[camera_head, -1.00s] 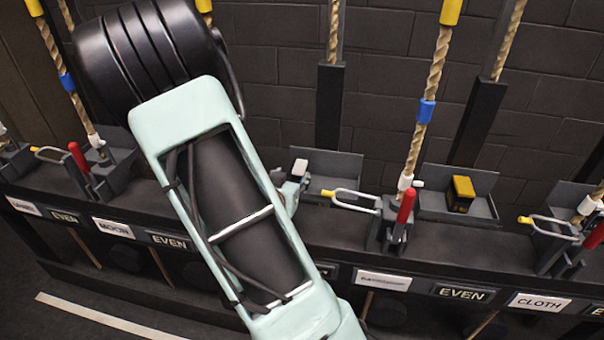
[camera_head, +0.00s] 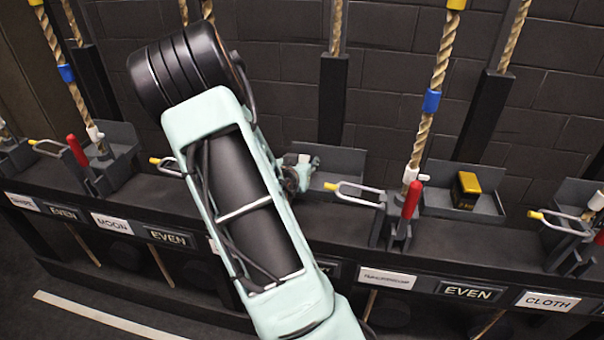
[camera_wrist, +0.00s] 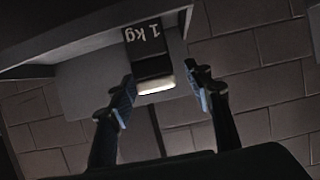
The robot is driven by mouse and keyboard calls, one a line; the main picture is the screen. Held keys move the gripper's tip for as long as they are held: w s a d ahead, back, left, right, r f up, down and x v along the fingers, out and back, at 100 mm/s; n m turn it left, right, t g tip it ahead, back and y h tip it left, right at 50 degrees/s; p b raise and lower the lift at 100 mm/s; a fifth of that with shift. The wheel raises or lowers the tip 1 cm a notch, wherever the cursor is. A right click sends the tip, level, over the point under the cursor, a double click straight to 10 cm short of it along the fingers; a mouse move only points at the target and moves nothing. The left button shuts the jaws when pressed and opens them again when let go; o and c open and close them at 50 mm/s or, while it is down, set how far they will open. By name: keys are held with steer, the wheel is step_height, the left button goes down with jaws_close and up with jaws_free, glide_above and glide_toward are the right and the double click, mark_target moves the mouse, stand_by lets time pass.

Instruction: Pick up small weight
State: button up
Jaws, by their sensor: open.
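The small weight is a dark block marked "1 kg" with a pale end face; it shows in the wrist view (camera_wrist: 150,52) upside down, on a grey tray. In the head view my gripper and arm cover most of it, and a whitish bit (camera_head: 303,159) shows in the tray. My gripper (camera_wrist: 160,78) is open, with one finger on each side below the weight in the wrist view. In the head view my gripper (camera_head: 302,176) is at the tray's left part.
A yellow-and-black block (camera_head: 467,190) sits in the tray to the right. Red-handled clamps (camera_head: 411,199), metal loops with yellow tips and hanging ropes (camera_head: 437,75) line the dark ledge. Signs such as EVEN (camera_head: 468,292) front it. A brick wall stands behind.

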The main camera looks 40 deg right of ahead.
steer(key=shift+c, duration=0.2)
jaws_close()
steer(key=shift+r, duration=0.2)
